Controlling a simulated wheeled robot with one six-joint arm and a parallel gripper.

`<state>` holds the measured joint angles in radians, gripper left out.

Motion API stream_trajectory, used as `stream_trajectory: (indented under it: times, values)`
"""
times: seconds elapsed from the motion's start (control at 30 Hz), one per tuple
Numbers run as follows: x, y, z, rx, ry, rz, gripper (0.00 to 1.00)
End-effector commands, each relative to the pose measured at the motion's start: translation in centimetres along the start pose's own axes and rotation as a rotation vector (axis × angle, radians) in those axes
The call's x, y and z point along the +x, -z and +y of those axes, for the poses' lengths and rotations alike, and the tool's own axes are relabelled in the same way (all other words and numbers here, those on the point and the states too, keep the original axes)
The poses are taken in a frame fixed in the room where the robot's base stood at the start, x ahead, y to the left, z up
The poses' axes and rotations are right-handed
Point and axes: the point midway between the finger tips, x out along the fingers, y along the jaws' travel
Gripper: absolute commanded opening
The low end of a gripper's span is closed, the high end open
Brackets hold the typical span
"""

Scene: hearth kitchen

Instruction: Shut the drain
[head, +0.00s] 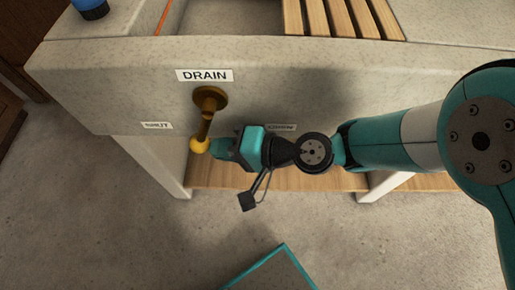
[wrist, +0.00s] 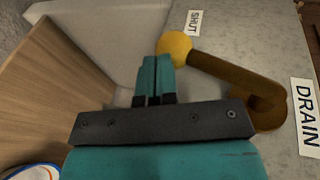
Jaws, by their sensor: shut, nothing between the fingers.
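The drain lever is a brass-brown arm on a round pivot (head: 210,98) below the DRAIN label (head: 205,75) on the sink's stone front. It points down and slightly left, ending in a yellow knob (head: 200,145). The SHUT label (head: 157,126) is left of the lever; another label (head: 281,127) is to the right, partly hidden by my arm. My gripper (head: 216,147) is shut and empty, its tips right beside the knob on its right side. In the wrist view the closed fingertips (wrist: 155,60) are next to the knob (wrist: 174,45); I cannot tell whether they touch.
The stone sink (head: 110,75) has a wooden slatted rack (head: 340,18) over its basin. A blue-topped item (head: 90,8) stands on the left rim. A wooden shelf (head: 290,177) runs between white legs below. A teal-edged panel (head: 270,270) is at the bottom. Floor on the left is clear.

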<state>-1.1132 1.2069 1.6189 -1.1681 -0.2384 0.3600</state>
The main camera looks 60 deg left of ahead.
Motion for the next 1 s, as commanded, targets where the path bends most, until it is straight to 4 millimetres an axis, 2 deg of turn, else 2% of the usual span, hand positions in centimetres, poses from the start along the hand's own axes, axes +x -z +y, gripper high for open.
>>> stream_trajectory:
  times: [0.1,0.3,1.0]
  values:
    - [1.1,-0.3,-0.2,-0.003,-0.001,-0.005,0.00]
    - [1.9,-0.4,-0.5,-0.002,-0.003,-0.004,0.00]
    - [3.0,-0.6,-0.9,-0.008,0.000,-0.006,0.00]
